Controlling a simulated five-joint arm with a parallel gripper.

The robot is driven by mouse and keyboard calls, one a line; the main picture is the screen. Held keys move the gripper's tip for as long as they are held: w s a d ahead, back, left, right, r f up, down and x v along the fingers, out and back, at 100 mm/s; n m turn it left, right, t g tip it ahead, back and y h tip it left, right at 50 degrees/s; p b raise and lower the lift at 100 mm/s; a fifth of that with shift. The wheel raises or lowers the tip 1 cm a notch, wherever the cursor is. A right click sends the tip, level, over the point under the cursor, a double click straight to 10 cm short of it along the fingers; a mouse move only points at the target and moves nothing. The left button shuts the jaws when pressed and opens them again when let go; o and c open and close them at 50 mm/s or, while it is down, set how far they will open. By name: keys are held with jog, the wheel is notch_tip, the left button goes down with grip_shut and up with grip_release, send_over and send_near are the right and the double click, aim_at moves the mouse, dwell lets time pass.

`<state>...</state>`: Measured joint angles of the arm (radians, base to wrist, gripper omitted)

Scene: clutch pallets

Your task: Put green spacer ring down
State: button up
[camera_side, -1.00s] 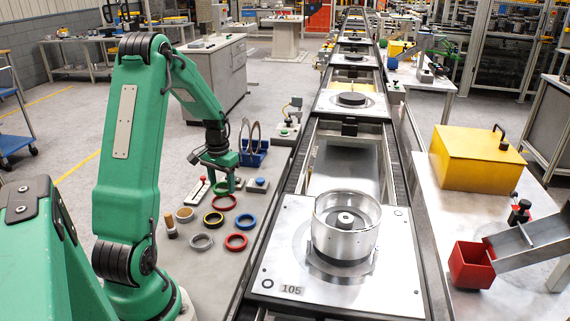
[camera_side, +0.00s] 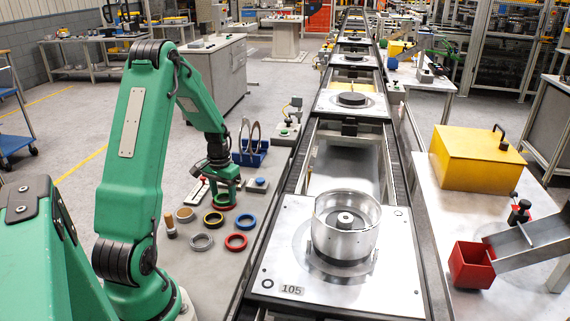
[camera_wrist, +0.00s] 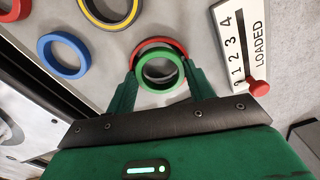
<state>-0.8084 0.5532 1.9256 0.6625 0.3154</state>
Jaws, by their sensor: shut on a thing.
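My gripper (camera_wrist: 160,72) is shut on the green spacer ring (camera_wrist: 160,87), with one finger on each side of it in the wrist view. Just behind the green ring in that view is a red ring (camera_wrist: 160,43), and only its far arc shows. In the side view my gripper (camera_side: 224,198) is low over this red ring (camera_side: 222,208), and the green ring is hard to make out between the fingers. I cannot tell whether the green ring touches the red one.
Blue (camera_side: 246,221), grey (camera_side: 201,241), yellow-and-black (camera_side: 213,219), tan (camera_side: 185,215) and another red ring (camera_side: 236,242) lie nearby. A "LOADED" counter plate (camera_wrist: 237,48) is close on the right in the wrist view. The pallet (camera_side: 290,270) carries a metal drum (camera_side: 346,240).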

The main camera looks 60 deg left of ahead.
jog(key=shift+f, duration=0.45)
jog(key=o, duration=1)
jog(key=shift+c, duration=0.2)
jog(key=shift+r, duration=0.1)
jog(key=shift+o, duration=0.3)
jog(key=shift+r, duration=0.2)
notch_tip(320, 180, up, 13)
